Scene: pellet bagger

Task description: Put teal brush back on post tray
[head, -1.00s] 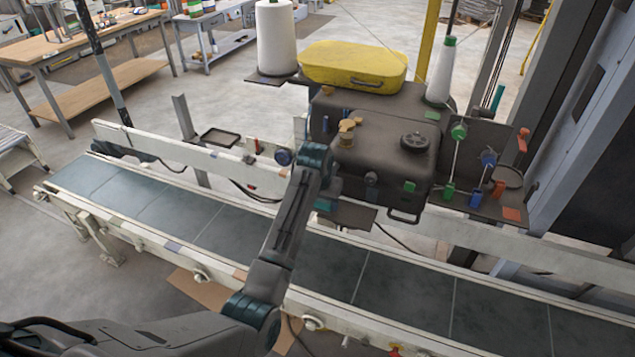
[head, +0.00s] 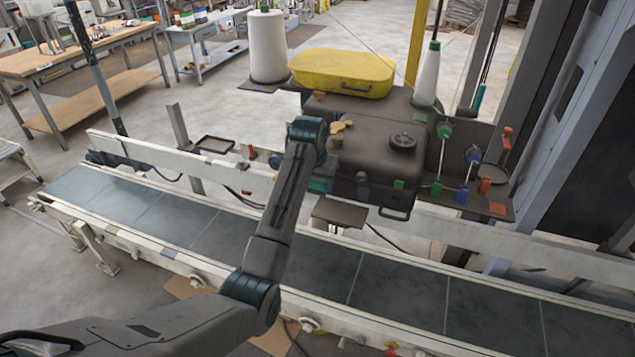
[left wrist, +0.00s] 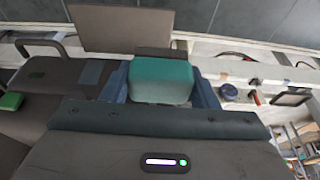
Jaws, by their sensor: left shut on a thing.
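The teal brush (left wrist: 160,80) sits between the two fingers of my left gripper (left wrist: 160,88) in the left wrist view, and the gripper is shut on it. A dark strip shows along its far edge. In the head view a bit of teal (head: 320,185) shows beside my left wrist, at the left side of the dark machine; my arm hides most of the gripper. The post tray (head: 217,144), small, dark-rimmed and empty-looking, stands on a post behind the conveyor, left of my gripper. It also shows at the right in the left wrist view (left wrist: 291,98). My right gripper is out of view.
The conveyor (head: 200,232) runs across below my arm. A dark sewing machine (head: 370,160) with a yellow case (head: 342,72) on top stands right of the gripper. A brown plate (head: 340,212) juts out below it. A white thread cone (head: 267,48) stands behind.

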